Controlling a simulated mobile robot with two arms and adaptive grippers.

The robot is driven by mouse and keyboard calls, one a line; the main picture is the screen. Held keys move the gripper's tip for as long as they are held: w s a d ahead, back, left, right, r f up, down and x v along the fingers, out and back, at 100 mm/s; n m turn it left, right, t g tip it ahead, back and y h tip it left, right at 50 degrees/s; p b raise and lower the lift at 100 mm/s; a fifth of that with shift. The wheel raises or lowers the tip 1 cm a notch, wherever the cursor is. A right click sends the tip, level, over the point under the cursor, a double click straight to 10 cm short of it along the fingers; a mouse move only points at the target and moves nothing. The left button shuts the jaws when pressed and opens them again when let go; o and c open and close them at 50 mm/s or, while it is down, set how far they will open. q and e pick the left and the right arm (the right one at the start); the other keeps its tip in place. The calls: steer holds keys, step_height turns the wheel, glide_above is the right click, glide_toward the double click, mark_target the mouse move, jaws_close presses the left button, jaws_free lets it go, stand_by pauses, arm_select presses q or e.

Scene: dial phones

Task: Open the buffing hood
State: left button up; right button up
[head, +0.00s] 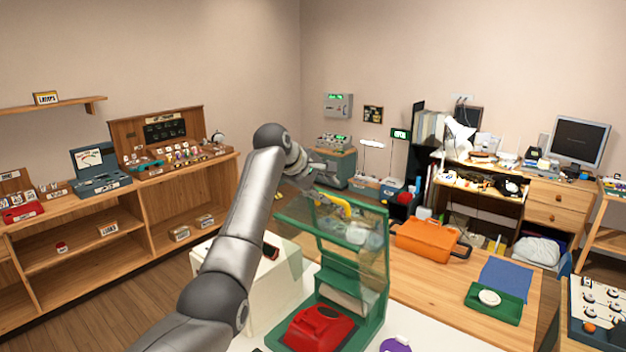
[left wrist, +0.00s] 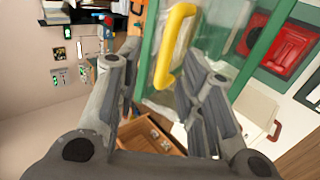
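The buffing hood has a green frame (head: 376,318) with clear panels and stands on a white-topped table. A red phone shell (head: 322,326) sits low in its frame and also shows in the left wrist view (left wrist: 282,45). The hood's yellow handle (head: 341,206) is near the top edge; in the left wrist view the handle (left wrist: 175,40) lies between the spread fingers. My left gripper (left wrist: 165,72) is open, with visible gaps on both sides of the handle. In the head view my left gripper (head: 318,190) is small and partly hidden by its arm. My right gripper is not seen.
An orange case (head: 428,239) and a green tray with a white disc (head: 489,298) are on the wooden table to the right. A cream box (head: 250,285) stands left of the hood. A purple item (head: 396,344) lies at the front edge.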

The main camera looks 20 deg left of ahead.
arm_select(q)
steer(key=shift+v, duration=2.55)
steer(key=shift+f, duration=0.1)
